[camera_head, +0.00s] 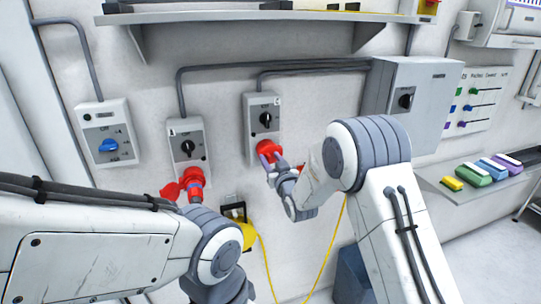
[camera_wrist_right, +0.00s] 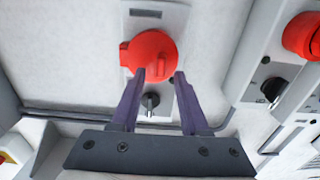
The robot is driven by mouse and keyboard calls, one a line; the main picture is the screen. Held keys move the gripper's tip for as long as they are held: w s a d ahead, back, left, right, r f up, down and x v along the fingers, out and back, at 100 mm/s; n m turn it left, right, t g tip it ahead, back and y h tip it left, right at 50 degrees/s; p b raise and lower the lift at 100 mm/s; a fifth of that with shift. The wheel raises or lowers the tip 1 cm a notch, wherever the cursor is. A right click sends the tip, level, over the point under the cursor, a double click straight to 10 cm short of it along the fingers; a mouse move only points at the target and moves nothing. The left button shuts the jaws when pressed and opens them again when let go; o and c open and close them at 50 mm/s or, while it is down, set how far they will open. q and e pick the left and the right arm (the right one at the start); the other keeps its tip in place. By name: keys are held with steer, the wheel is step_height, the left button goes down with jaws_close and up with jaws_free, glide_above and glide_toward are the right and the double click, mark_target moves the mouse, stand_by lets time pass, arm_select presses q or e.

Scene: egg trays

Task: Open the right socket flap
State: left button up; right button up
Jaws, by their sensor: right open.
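The right socket box (camera_head: 263,112) is a grey wall unit with a black rotary switch. Its round red flap (camera_head: 266,149) appears shut and also shows in the right wrist view (camera_wrist_right: 150,48). My right gripper (camera_head: 271,160) is at the lower edge of this flap. In the right wrist view its purple fingers (camera_wrist_right: 159,75) are open, one on each side of the flap's small red tab. I cannot tell whether they touch it. My left arm comes in from the left, but its gripper is out of view.
The left socket box (camera_head: 186,136) has a red socket (camera_head: 192,180) near my left arm. A blue-knobbed box (camera_head: 106,131) is further left. A grey cabinet (camera_head: 424,85) is at the right. A yellow cable (camera_head: 328,250) hangs below. Egg trays (camera_head: 473,174) lie on the right shelf.

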steer(key=shift+w, duration=0.1)
jaws_close()
stand_by(1.4)
